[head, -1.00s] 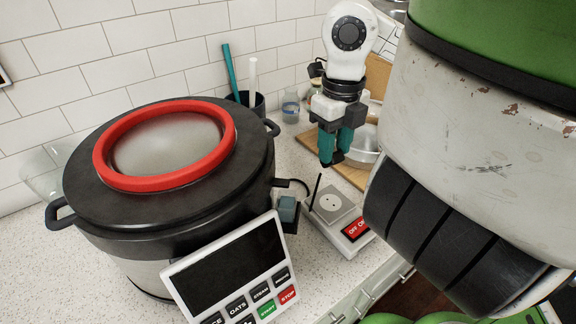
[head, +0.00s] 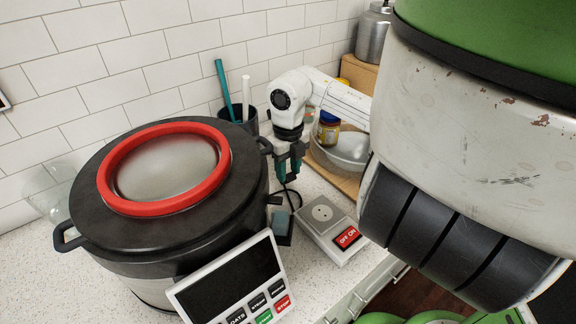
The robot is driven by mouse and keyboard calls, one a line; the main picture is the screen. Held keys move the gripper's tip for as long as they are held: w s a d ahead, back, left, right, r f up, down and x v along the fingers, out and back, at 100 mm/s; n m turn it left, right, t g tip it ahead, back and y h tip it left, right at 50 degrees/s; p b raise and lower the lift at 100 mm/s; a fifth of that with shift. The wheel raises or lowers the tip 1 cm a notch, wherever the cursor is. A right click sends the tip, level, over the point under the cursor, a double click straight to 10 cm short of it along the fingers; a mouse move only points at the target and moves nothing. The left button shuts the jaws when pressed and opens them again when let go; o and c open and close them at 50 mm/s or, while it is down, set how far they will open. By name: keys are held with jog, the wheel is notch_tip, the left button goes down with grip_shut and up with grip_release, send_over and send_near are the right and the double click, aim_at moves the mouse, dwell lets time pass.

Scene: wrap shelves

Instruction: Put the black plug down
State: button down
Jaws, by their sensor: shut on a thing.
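The black plug (head: 284,180) shows only as a small dark shape at the fingertips of my gripper (head: 285,172). My gripper is shut on it, pointing down just right of the big cooker (head: 190,235). The teal fingers and the cooker's side handle crowd this spot, so the plug's outline is hard to make out. A white power socket box (head: 322,213) with a round outlet and a red OFF/ON switch (head: 347,237) sits on the counter, to the right of and below the gripper. I cannot tell whether the plug touches the counter.
The black cooker has a red-ringed lid (head: 215,150) and a control panel (head: 230,280) in front. A dark cup (head: 248,124) with utensils stands behind the gripper. A metal bowl (head: 345,152) with a jar (head: 328,127) sits on a wooden board to the right.

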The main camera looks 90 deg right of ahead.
jog(key=shift+s+d+f, duration=0.1)
jog(key=shift+d+f, duration=0.2)
jog(key=shift+d, duration=0.2)
jog(key=shift+f, duration=0.1)
jog(key=shift+f+b, duration=0.3)
jog(key=shift+b, duration=0.25)
jog(key=shift+a+f+b, duration=0.1)
jog(key=shift+f+b, duration=0.3)
jog(key=shift+b, duration=0.05)
jog(key=c, duration=0.9)
grip_release()
jog(key=shift+o, duration=1.1)
